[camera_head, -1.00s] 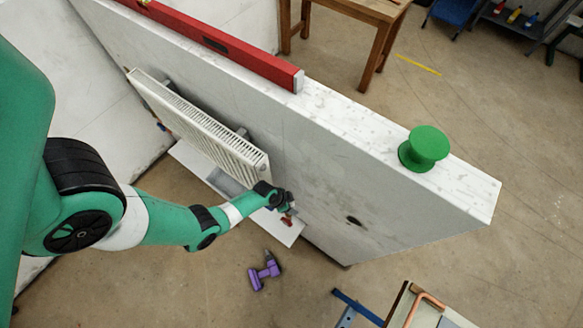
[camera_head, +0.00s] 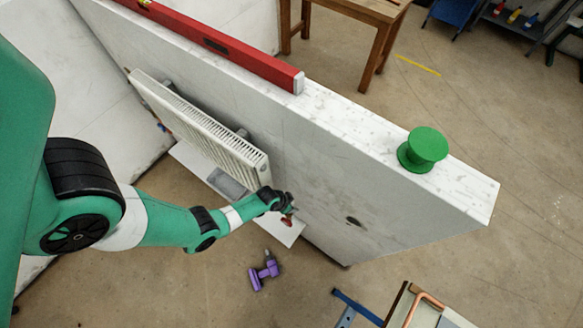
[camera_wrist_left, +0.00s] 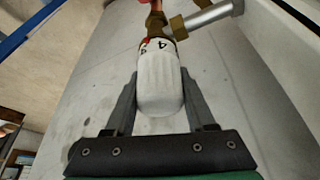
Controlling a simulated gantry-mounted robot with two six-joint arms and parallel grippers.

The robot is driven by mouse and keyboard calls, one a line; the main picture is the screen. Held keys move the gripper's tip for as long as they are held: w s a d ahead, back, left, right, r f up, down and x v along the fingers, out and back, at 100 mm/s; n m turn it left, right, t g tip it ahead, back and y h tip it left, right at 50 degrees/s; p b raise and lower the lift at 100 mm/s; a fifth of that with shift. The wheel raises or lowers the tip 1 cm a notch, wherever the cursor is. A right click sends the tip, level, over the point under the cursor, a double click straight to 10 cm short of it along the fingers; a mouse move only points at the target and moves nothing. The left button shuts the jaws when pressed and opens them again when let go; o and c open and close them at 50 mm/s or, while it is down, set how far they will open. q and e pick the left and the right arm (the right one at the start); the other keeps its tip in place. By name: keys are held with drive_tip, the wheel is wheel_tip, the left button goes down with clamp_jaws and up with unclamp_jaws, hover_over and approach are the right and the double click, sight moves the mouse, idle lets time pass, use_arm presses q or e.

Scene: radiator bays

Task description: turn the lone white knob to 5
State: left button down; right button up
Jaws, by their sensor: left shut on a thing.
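The white knob (camera_wrist_left: 160,85) sits between the two fingers of my left gripper in the left wrist view. It has a dark-numbered band at its far end, where a 4 can be read, next to a metal valve fitting (camera_wrist_left: 205,17). My left gripper (camera_wrist_left: 160,92) is shut on the knob, one finger on each side. In the head view my left gripper (camera_head: 288,205) is at the lower right end of the white radiator (camera_head: 205,125), low against the wall. The knob is too small and hidden to make out there. My right gripper is not in view.
The pale wall (camera_head: 330,180) stands close behind the radiator. A red level (camera_head: 225,45) and a green spool (camera_head: 423,150) rest on its top. A purple drill (camera_head: 264,271) lies on the floor below. A wooden table (camera_head: 365,20) stands beyond the wall.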

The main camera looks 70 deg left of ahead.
use_arm(q)
drive_tip(key=n, duration=0.1)
drive_tip(key=n+y, duration=0.1)
drive_tip(key=n, duration=0.1)
drive_tip(key=shift+s+a+f+n, duration=0.1)
drive_tip(key=shift+a+n, duration=0.05)
drive_tip(key=shift+n, duration=0.15)
drive_tip(key=n+g+y+b, duration=0.1)
drive_tip(key=n, duration=0.1)
drive_tip(key=n+b, duration=0.1)
drive_tip(key=n, duration=0.1)
drive_tip(key=shift+s+a+n+g+y, duration=0.15)
drive_tip(key=shift+a+n+g+y, duration=0.05)
drive_tip(key=shift+n+g+y, duration=0.2)
drive_tip(key=shift+s+n+g, duration=0.1)
drive_tip(key=shift+n+g, duration=0.2)
drive_tip(key=shift+n, duration=0.5)
drive_tip(key=n, duration=0.1)
drive_tip(key=n+g+p, duration=0.1)
drive_tip(key=n, duration=0.1)
drive_tip(key=shift+s+a+n+y+p, duration=0.1)
drive_tip(key=shift+s+n+y+p, duration=0.05)
drive_tip(key=shift+n+y+p, duration=0.15)
drive_tip(key=shift+s+n+g, duration=0.15)
drive_tip(key=shift+n+g, duration=0.3)
drive_tip(key=shift+n, duration=0.5)
drive_tip(key=shift+s+n+g, duration=0.1)
drive_tip(key=shift+n+g, duration=0.35)
drive_tip(key=shift+n, duration=0.5)
